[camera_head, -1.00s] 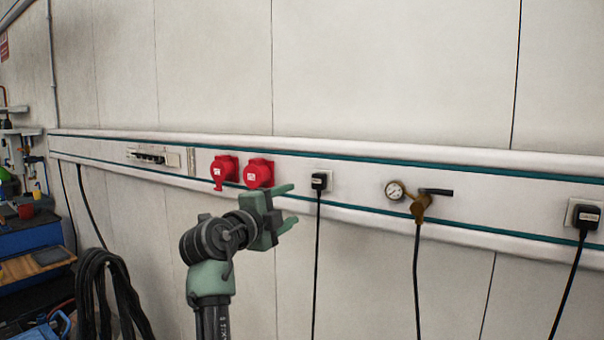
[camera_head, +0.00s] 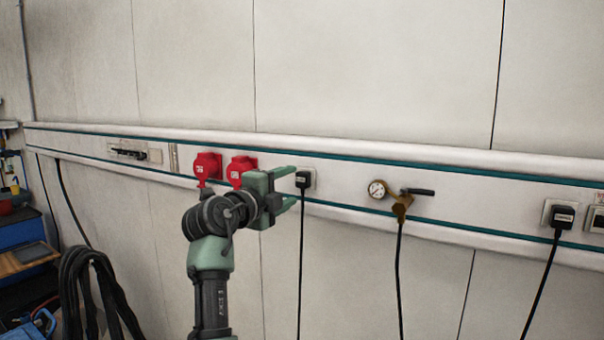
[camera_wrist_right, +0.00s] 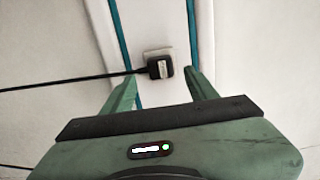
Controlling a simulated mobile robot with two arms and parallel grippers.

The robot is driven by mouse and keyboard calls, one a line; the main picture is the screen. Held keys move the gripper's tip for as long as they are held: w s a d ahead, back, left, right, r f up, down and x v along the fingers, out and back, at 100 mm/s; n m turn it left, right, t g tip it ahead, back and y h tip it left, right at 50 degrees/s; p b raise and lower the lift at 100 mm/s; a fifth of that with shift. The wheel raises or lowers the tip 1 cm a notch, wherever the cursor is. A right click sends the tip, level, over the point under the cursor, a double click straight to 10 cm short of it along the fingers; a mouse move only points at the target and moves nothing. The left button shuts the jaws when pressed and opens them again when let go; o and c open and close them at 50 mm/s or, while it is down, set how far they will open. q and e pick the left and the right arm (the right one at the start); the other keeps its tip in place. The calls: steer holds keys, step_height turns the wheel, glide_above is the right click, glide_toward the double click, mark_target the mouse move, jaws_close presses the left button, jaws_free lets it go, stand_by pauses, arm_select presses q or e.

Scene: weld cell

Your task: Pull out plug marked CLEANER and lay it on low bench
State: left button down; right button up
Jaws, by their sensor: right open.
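A black plug (camera_head: 303,179) with a pale label sits in a white wall socket on the trunking, its cord hanging down. It also shows in the right wrist view (camera_wrist_right: 160,68), between the fingertips in the picture. A second black plug (camera_head: 563,216) with a pale label sits in a socket at the far right. I cannot read either label, so I cannot tell which says CLEANER. My right gripper (camera_head: 291,187) is open and empty, its two green fingers pointing at the first plug. I cannot tell whether they touch it. My left gripper is not in view. I cannot identify the low bench.
Two red sockets (camera_head: 240,168) are left of the plug, partly behind my gripper. A brass valve with gauge (camera_head: 377,190) and a hanging hose is to the right. Black coiled cable (camera_head: 85,290) hangs at lower left, near a blue cabinet with a wooden top (camera_head: 22,259).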

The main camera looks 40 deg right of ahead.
mark_target(300, 181)
steer(key=b+x, duration=0.1)
steer(key=x, duration=0.2)
steer(key=shift+d, duration=0.35)
steer(key=shift+w+d, duration=0.35)
steer(key=shift+d, duration=0.3)
steer(key=shift+b, duration=0.4)
steer(key=shift+b, duration=0.35)
steer(key=shift+b, duration=0.5)
